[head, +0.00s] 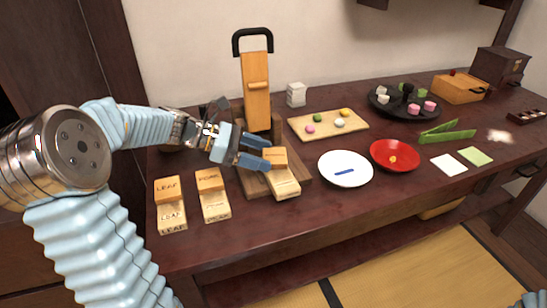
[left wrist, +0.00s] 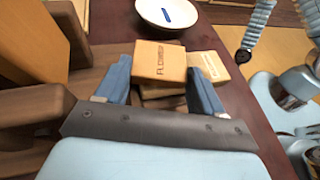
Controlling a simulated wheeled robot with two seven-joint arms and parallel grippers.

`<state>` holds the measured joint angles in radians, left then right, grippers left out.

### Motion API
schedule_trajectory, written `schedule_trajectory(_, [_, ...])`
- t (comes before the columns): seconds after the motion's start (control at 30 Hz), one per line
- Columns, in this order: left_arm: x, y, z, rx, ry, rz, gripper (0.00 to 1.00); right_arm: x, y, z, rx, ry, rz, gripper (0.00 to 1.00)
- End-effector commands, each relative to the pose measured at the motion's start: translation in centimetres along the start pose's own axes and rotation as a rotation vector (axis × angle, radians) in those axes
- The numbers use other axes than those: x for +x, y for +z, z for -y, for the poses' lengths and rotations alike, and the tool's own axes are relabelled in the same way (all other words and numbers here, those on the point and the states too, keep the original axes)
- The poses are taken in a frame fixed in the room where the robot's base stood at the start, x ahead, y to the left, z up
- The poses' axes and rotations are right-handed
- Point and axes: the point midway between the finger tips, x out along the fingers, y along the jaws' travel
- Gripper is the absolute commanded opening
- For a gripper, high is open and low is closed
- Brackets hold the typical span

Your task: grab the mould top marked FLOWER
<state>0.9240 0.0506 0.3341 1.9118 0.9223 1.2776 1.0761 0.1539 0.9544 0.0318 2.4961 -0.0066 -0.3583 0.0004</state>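The mould top marked FLOWER (head: 275,156) is a small orange-brown wooden block. It sits on a paler mould base (head: 284,185) on the wooden press board. In the left wrist view its lettered face (left wrist: 160,66) shows between my fingers. My left gripper (head: 262,152) is open, with one blue finger on each side of the block's near part. The finger gap in the left wrist view (left wrist: 160,82) is little wider than the block, and contact is unclear. Other tops, LEAF (head: 167,186) and PEAK (head: 209,179), lie on their bases to the left.
A tall wooden press (head: 256,92) with a black handle stands just behind the gripper. A white plate (head: 345,178) is close on the right, then a red bowl (head: 395,156). A sweets board (head: 355,127) lies behind them. The table's front edge is near.

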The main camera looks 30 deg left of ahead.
Motion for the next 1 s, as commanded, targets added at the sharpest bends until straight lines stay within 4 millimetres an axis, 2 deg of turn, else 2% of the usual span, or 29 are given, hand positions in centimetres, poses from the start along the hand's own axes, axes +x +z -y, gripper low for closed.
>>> schedule_trajectory(0.37, [-0.2, 0.1, -0.1, 0.000, 0.005, -0.004, 0.38, 0.1, 0.0, 0.0, 0.000, 0.000, 0.000, 0.43])
schedule_trajectory(0.47, [-0.5, 0.8, -0.2, 0.002, 0.006, -0.003, 0.38, 0.1, 0.0, 0.0, 0.000, 0.000, 0.000, 0.43])
schedule_trajectory(0.6, [-1.3, 3.0, -0.1, 0.006, 0.005, -0.002, 0.38, 0.2, 0.0, -0.1, 0.000, 0.000, 0.000, 0.43])
schedule_trajectory(0.87, [-1.9, 9.4, 5.0, 0.009, 0.004, -0.002, 0.38, 0.1, 0.0, -0.1, 0.000, 0.000, 0.000, 0.43])
schedule_trajectory(1.0, [-1.1, 11.2, 8.6, 0.006, 0.002, -0.001, 0.38, 0.6, 0.0, -0.2, 0.001, 0.000, 0.000, 0.43])
